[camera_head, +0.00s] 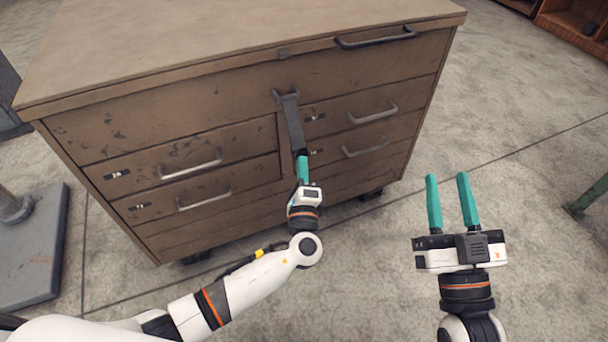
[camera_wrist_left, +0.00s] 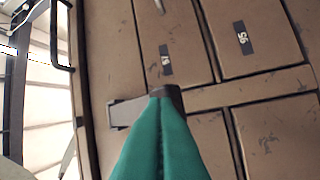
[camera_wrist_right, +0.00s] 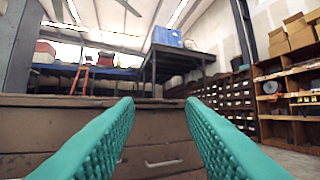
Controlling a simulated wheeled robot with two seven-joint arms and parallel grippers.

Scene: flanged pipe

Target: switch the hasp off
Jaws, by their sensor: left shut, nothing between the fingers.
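The hasp (camera_head: 292,122) is a dark grey metal strap on the front of a brown drawer cabinet (camera_head: 180,100), hanging down from a short bracket below the top. In the left wrist view the hasp (camera_wrist_left: 125,111) shows partly, the rest hidden behind the fingers. My left gripper (camera_head: 302,160) is shut and empty, its teal fingertips at the lower end of the hasp; I cannot tell whether they touch. The left fingers (camera_wrist_left: 165,95) also cover the hasp's end in the left wrist view. My right gripper (camera_head: 450,182) is open and empty, right of the cabinet.
Drawer handles (camera_head: 190,168) stick out on both sides of the hasp. A longer dark handle (camera_head: 375,38) sits at the upper right edge. A grey metal base plate (camera_head: 35,260) stands on the floor at left. The floor around my right gripper is clear.

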